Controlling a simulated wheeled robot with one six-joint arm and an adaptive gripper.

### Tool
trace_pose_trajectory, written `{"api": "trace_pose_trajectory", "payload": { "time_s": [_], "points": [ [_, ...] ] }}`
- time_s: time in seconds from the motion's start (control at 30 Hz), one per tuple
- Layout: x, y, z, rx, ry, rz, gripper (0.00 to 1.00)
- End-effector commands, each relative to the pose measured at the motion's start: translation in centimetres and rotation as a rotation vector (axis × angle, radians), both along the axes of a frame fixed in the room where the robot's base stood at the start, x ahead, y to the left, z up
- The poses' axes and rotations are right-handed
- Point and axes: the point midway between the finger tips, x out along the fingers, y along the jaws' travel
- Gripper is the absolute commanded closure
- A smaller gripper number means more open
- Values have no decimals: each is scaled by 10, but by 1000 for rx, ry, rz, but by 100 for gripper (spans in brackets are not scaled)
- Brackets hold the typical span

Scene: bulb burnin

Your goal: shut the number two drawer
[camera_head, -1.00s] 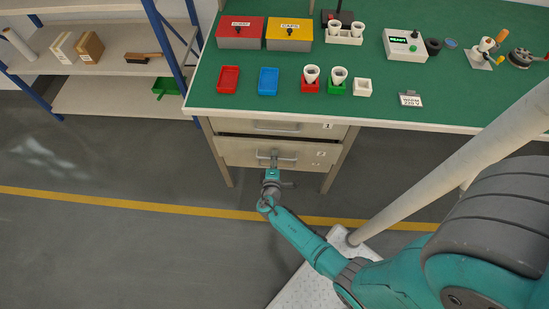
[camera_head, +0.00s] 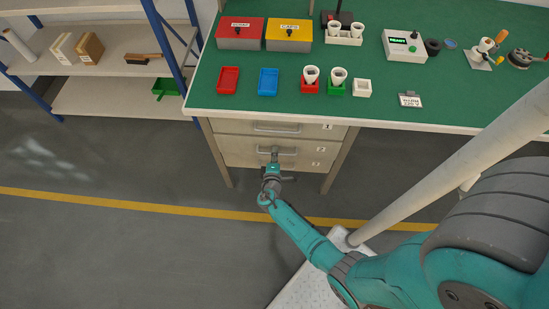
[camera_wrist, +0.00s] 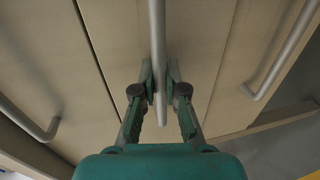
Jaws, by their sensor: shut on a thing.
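The number two drawer (camera_head: 305,148) is the middle one of the bench's drawer stack, with a "2" label at its right. Its front looks level with the drawers above and below, with only thin seams between them in the wrist view. My gripper (camera_head: 274,157) is at its front, with the arm reaching in from the lower right. In the wrist view my gripper (camera_wrist: 160,92) is shut on the drawer's handle (camera_wrist: 157,40), a grey bar between the two fingers. The drawer's inside is hidden.
The number one drawer (camera_head: 240,127) is above and the number three drawer (camera_head: 300,163) below, each looking closed. The green bench top (camera_head: 220,100) overhangs them and carries boxes, trays and bulb holders. The floor in front is clear. A shelf rack (camera_head: 110,100) stands at the left.

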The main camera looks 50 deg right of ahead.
Motion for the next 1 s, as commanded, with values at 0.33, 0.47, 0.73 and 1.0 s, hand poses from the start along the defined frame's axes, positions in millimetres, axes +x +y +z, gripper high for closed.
{"api": "trace_pose_trajectory", "payload": {
  "time_s": [0.33,0.47,0.73,1.0],
  "points": [
    [9,-10,0,2,-1,2,100],
    [8,-10,0,2,-1,2,63],
    [8,-10,0,2,0,1,63],
    [-5,7,3,1,0,4,63]
  ]
}}
